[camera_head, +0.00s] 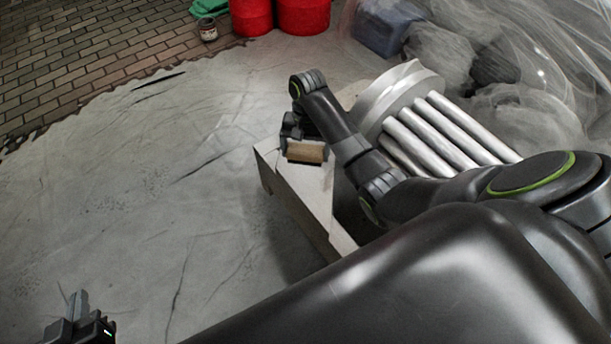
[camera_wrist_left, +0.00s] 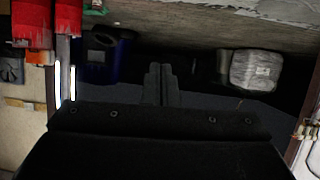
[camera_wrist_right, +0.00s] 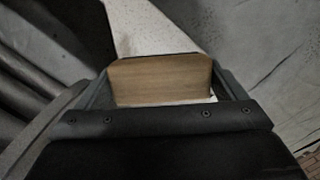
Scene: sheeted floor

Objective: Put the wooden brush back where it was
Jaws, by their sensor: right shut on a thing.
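The wooden brush (camera_head: 306,152) shows as a tan block at the end of my right gripper (camera_head: 303,150), over the pale top of a low stand or box (camera_head: 300,182). In the right wrist view the brush's flat wooden face (camera_wrist_right: 160,80) fills the space between the two fingers, which are shut on it. A pale strip shows just below the wood there. I cannot tell whether the brush touches the surface under it. My left gripper (camera_head: 76,304) is at the lower left of the head view, away from the stand. In the left wrist view its fingers (camera_wrist_left: 161,84) are together and empty.
Silvery tubes (camera_head: 450,130) and a round grey piece (camera_head: 400,90) lie right of my right forearm. Red buckets (camera_head: 303,14) and a small can (camera_head: 207,29) stand at the back. Clear plastic sheeting (camera_head: 520,60) is at the back right. The sheeted floor (camera_head: 120,200) is open on the left.

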